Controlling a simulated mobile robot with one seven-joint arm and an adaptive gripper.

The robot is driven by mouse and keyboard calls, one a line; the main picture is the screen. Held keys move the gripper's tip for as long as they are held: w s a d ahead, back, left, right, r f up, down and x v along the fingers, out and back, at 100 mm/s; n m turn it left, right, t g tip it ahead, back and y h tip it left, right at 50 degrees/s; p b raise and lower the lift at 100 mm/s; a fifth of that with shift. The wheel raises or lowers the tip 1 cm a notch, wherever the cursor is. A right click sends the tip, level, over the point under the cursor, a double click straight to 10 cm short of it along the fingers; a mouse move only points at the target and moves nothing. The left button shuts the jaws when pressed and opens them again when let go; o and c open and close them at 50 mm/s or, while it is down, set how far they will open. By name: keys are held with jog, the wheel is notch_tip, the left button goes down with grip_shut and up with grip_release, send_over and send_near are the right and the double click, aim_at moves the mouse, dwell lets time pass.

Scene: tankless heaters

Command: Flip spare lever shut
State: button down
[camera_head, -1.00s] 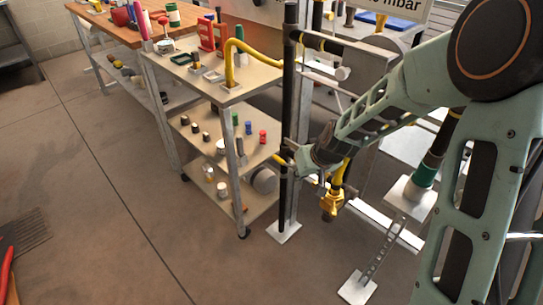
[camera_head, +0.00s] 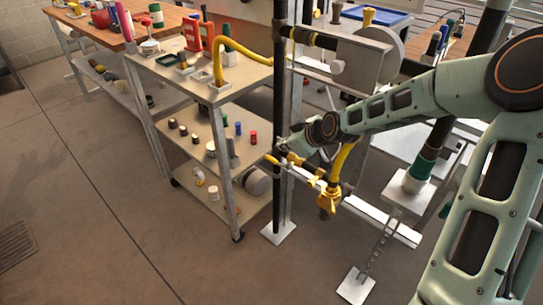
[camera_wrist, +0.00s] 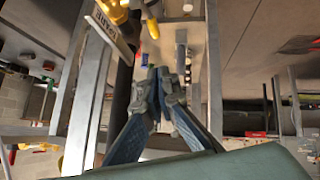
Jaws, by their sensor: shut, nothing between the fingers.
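A yellow valve assembly (camera_head: 328,200) hangs low by the dark upright pipe, under a yellow hose. A yellow fitting (camera_head: 299,160) runs from it to the pipe, and a small yellow lever-like tip (camera_head: 272,159) sticks out left of the pipe. I cannot tell whether this tip is the spare lever. My gripper (camera_head: 284,147) is close to the pipe, just above these yellow parts; contact is unclear. In the wrist view my gripper (camera_wrist: 157,78) has its fingers together and empty. A yellow part (camera_wrist: 152,27) lies beyond the fingertips, apart from them in the picture.
The dark pipe (camera_head: 280,110) stands on a white foot plate (camera_head: 279,232). Left of it is a shelf cart (camera_head: 215,88) with small items. A metal stand (camera_head: 356,285) is on the floor to the right. Open floor lies at the left front.

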jog(key=b, duration=0.4)
send_over(269, 158)
jog(key=s, duration=0.3)
notch_tip(269, 158, down, 7)
jog(key=f, duration=0.1)
jog(key=d+f, duration=0.1)
jog(key=w+f, duration=0.1)
jog(key=shift+w+d+f+b, duration=0.1)
jog(key=shift+d+f+b, duration=0.1)
jog(key=shift+f+b, duration=0.2)
jog(key=shift+a+g+h, duration=0.1)
jog(key=shift+g+h, duration=0.2)
jog(key=shift+f+h+p, duration=0.1)
jog(key=shift+h+p, duration=0.25)
jog(key=shift+h, duration=0.05)
